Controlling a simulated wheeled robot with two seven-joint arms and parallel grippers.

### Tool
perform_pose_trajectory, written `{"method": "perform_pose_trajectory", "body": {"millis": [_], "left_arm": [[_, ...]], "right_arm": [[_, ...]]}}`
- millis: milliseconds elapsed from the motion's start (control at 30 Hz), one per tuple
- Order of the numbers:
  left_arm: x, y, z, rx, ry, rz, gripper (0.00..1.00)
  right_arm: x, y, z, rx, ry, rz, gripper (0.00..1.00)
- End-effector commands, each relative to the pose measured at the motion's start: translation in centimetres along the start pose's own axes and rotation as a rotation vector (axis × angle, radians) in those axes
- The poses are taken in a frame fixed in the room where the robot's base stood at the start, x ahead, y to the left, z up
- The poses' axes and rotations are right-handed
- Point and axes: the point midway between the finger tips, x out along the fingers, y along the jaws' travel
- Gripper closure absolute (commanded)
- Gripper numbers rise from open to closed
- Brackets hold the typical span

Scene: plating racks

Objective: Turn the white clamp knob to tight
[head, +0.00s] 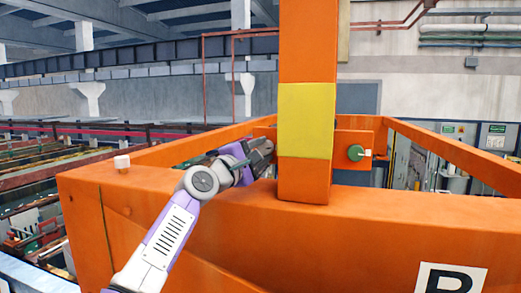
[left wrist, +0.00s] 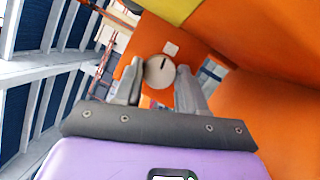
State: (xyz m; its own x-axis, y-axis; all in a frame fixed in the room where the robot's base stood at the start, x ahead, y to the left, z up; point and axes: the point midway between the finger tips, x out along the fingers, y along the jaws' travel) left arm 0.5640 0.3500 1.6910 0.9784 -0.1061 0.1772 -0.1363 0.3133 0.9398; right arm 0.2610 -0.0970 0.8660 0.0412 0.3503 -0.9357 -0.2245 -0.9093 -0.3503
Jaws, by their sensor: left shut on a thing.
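The white clamp knob (left wrist: 159,71) shows in the left wrist view as a pale round dial with a dark, nearly upright line on its face. It sits on an orange panel (left wrist: 152,35). My left gripper (left wrist: 158,80) has one finger on each side of the knob and is shut on it. In the head view my left gripper (head: 262,152) reaches in beside the orange post (head: 305,182), and the knob is hidden there. My right gripper is not in view.
A green knob (head: 355,153) with a pale pointer is on an orange plate right of the post. A small white cylinder (head: 122,162) stands on the orange frame (head: 400,215) at left. The post stands close to my gripper.

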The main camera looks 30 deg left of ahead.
Motion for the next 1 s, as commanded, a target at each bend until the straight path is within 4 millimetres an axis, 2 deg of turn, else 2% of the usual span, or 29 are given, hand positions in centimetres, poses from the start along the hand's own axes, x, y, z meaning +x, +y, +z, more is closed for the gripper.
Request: {"method": "perform_pose_trajectory", "body": {"millis": [333, 867, 900, 1000], "left_arm": [[-0.04, 0.34, 0.06, 0.121, -0.007, -0.042, 0.9], [-0.06, 0.32, 0.04, 0.139, -0.008, -0.048, 0.9], [-0.06, 0.33, 0.04, 0.139, -0.008, -0.048, 0.53], [-0.05, 0.29, 0.03, 0.138, -0.008, -0.049, 0.38]], "right_arm": [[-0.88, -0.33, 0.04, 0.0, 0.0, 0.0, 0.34], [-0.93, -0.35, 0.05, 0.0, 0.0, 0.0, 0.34], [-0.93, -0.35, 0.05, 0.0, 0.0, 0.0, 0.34], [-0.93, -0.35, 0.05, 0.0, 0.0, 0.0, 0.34]]}}
